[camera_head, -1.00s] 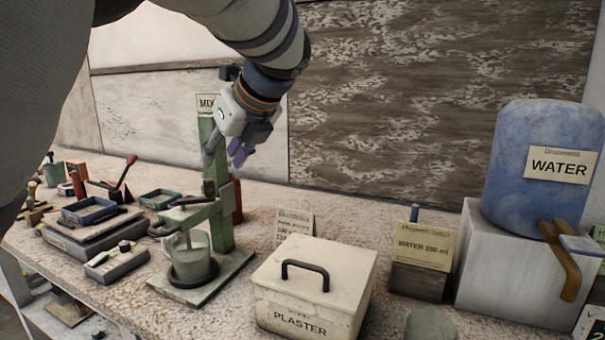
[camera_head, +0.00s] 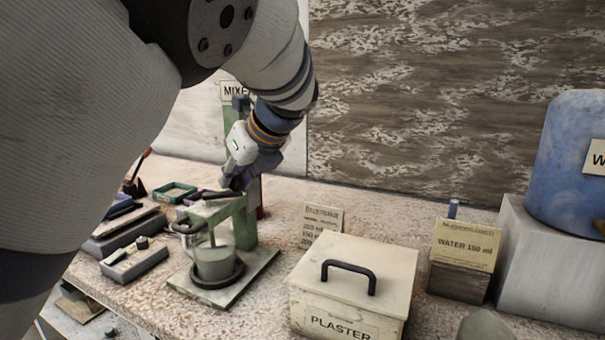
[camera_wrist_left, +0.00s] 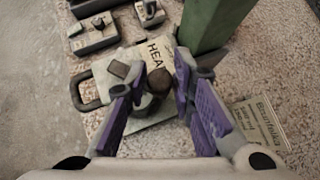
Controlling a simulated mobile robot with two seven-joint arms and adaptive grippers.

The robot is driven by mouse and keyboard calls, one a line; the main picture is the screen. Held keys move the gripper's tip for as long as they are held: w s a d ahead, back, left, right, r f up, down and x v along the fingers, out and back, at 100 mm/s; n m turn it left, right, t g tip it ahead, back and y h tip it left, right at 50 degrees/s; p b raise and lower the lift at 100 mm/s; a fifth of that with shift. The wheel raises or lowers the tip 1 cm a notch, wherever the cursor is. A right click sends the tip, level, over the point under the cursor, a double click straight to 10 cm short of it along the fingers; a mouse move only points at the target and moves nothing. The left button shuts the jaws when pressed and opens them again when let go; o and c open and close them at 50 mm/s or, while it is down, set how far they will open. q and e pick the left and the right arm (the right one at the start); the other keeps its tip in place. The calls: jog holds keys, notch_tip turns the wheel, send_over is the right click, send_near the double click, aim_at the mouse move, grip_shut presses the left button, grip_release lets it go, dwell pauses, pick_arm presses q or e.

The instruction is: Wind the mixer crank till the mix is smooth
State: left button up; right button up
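The mixer is a green stand with a post (camera_head: 245,222) and a MIXER sign, partly covered by my left arm. My left gripper (camera_head: 236,180) is down at the crank. Its purple fingers (camera_wrist_left: 160,72) stand apart on either side of the knob, with gaps visible. My right gripper is out of view.
A lidded plaster box (camera_head: 355,280) stands close right of the mixer. A water card block (camera_head: 462,262) and the blue water tank (camera_head: 570,165) are farther right. A grey device (camera_head: 134,262) and trays (camera_head: 175,192) lie left. The green post rises close beside my left fingers.

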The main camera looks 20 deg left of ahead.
pick_arm(q)
grip_shut()
jog(key=shift+f, duration=0.1)
jog(key=shift+w+a+f+n+g+y+b, duration=0.2)
jog(key=shift+w+n+g+b, duration=0.1)
jog(key=shift+n+g, duration=0.15)
jog(key=shift+w+a+f+n+g+y+b, duration=0.15)
jog(key=shift+w+a+n+g, duration=0.15)
jog(key=shift+n, duration=0.25)
jog(key=shift+w+a+n+g+b, duration=0.15)
jog(key=shift+n+g+b, duration=0.15)
jog(key=shift+n+g, duration=0.2)
jog(key=shift+w+a+n+g+b, duration=0.1)
jog(key=shift+n+g+b, duration=0.2)
jog(key=shift+n, duration=0.2)
jog(key=shift+w+a+r+n+g+b, duration=0.1)
jog(key=shift+a+r+n+g+b, duration=0.1)
jog(key=shift+n+g, duration=0.25)
jog(key=shift+a+r+n+g+b, duration=0.1)
jog(key=shift+a+n+g, duration=0.15)
jog(key=shift+n, duration=0.2)
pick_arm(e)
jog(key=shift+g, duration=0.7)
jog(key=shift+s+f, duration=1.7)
